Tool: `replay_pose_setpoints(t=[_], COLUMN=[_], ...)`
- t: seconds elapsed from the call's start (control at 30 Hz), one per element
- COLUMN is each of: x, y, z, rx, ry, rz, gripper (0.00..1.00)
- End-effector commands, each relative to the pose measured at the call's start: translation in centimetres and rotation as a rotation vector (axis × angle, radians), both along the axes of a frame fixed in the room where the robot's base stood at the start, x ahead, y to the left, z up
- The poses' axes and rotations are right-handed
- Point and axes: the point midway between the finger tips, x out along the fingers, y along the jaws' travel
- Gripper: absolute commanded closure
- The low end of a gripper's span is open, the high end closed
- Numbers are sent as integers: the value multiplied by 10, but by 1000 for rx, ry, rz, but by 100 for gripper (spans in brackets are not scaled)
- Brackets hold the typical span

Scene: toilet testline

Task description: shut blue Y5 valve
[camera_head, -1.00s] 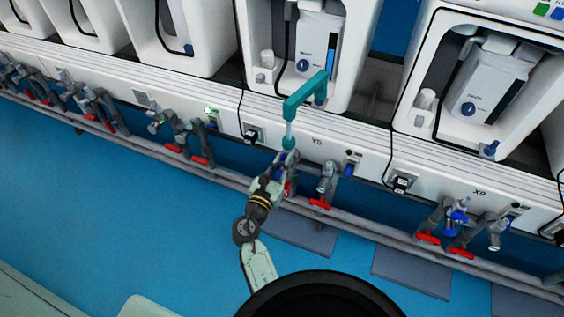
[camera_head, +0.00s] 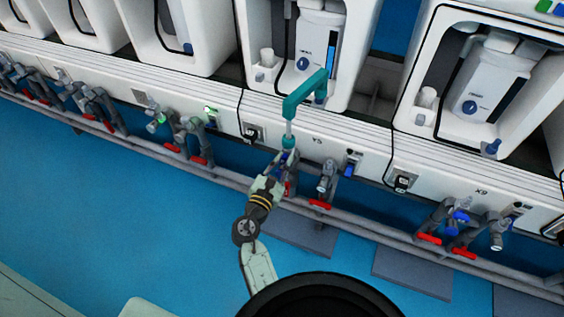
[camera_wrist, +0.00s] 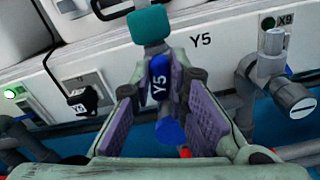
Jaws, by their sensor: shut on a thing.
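The blue Y5 valve (camera_wrist: 159,68) has a dark blue handle with a white Y5 on it, in the middle of the wrist view. My gripper (camera_wrist: 159,88) has its two purple-padded fingers on either side of this handle and is shut on it. Rounded blue parts show lower down between the fingers. In the head view my gripper (camera_head: 282,163) reaches up to the pipe row below the Y5 label, and it hides most of the valve. A teal bent piece (camera_head: 305,92) stands just above the valve; its lower end (camera_wrist: 150,25) shows behind the fingertips.
A grey tap with a red handle (camera_head: 320,204) stands just right of my gripper; its grey body also shows in the wrist view (camera_wrist: 268,72). A black plug (camera_wrist: 84,100) and cable are at left. A grey rail runs along the front. The blue floor at left is clear.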

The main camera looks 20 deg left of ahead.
Motion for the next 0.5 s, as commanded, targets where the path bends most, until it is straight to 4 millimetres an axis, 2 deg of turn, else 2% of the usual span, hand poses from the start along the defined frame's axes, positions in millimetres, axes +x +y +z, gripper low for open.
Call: replay_pose_setpoints(t=[0.03,0.07,0.1,0.37,0.5], x=[1,1,1,1,0], y=[0,0,0,0,0], z=[1,1,1,0,0], rx=[1,1,0,-1,-2], ry=[-1,-1,-1,-1,0], rz=[1,1,1,0,0], gripper=[100,84,82,65,65])
